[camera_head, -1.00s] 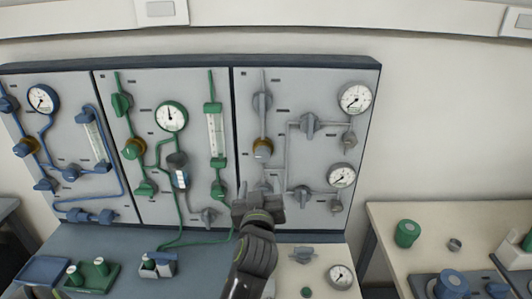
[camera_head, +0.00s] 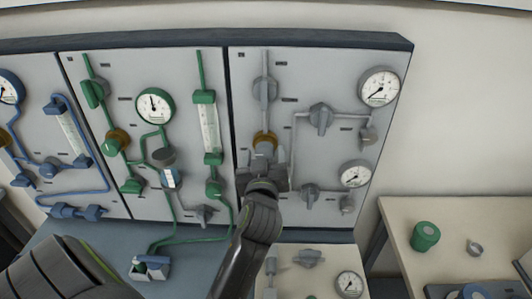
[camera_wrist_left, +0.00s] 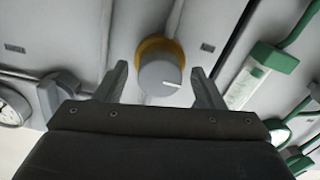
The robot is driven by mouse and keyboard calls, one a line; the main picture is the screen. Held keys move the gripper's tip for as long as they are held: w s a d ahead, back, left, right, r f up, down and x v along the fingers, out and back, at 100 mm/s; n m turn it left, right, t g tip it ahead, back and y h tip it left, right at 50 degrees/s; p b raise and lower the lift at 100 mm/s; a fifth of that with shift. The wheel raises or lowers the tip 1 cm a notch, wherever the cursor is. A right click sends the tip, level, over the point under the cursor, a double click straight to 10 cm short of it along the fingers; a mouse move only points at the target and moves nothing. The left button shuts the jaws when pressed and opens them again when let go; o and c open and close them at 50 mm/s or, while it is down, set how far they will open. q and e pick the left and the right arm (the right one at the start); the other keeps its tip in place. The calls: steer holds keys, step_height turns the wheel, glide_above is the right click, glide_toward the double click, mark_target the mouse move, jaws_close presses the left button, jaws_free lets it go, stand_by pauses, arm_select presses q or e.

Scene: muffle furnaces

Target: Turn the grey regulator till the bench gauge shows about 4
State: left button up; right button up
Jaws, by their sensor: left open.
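The grey regulator (camera_head: 264,138) is a round knob with a brass-yellow collar on the right wall panel, partly hidden behind my left gripper (camera_head: 263,168). In the left wrist view, the regulator (camera_wrist_left: 160,78) shows a white mark on its face. My left gripper (camera_wrist_left: 159,70) is open there, one finger on each side of the knob, with visible gaps; whether the tips reach its depth I cannot tell. The bench gauge (camera_head: 349,284) is a white dial low on the bench; its needle is too small to read surely. My right gripper is not in view.
Grey valve handles (camera_head: 321,118) and two wall gauges, an upper one (camera_head: 379,87) and a lower one (camera_head: 355,174), sit right of the regulator. The green panel's flow tube (camera_head: 208,128) is close on the left. A side table (camera_head: 395,215) holds a green jar (camera_head: 425,236).

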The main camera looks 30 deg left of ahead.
arm_select(q)
steer(key=shift+s+d+r, duration=0.1)
steer(key=shift+s, duration=0.05)
steer(key=shift+c, duration=1.4)
steer(key=c, duration=0.7)
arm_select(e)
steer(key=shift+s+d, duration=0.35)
